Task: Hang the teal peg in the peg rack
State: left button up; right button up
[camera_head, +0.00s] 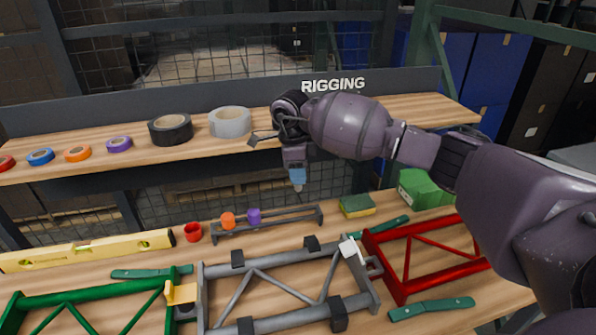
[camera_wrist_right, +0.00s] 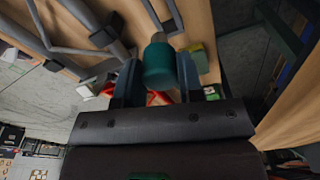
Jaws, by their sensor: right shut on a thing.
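My right gripper (camera_head: 297,184) hangs pointing down above the back of the workbench, with its blue fingers above the right part of the peg rack. In the right wrist view it is shut on the teal peg (camera_wrist_right: 159,66), a teal cylinder with a narrower pale end. In the head view the fingers mostly hide this peg. The peg rack (camera_head: 290,219) is a low grey frame at the back of the bench. An orange peg (camera_head: 228,220) and a purple peg (camera_head: 254,215) are at its left half; its right half looks free. My left gripper is not in view.
A red peg (camera_head: 193,232) is just left of the rack. A green-yellow sponge (camera_head: 357,206) lies to its right. Grey (camera_head: 208,300), red (camera_head: 399,291) and green frames fill the front. A shelf (camera_head: 260,134) with tape rolls is behind, near my right wrist.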

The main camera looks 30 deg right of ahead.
aim_at(298, 189)
jog(key=shift+f, duration=0.7)
jog(key=shift+f+b, duration=0.85)
jog(key=shift+f, duration=0.75)
jog(key=shift+f+b, duration=0.35)
jog(key=shift+f, duration=0.65)
jog(key=shift+f+b, duration=0.5)
jog(key=shift+f, duration=1.2)
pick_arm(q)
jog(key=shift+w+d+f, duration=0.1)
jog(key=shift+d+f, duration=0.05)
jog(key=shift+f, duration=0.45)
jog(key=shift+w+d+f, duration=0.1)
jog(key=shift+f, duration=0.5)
pick_arm(e)
jog(key=shift+f, duration=0.1)
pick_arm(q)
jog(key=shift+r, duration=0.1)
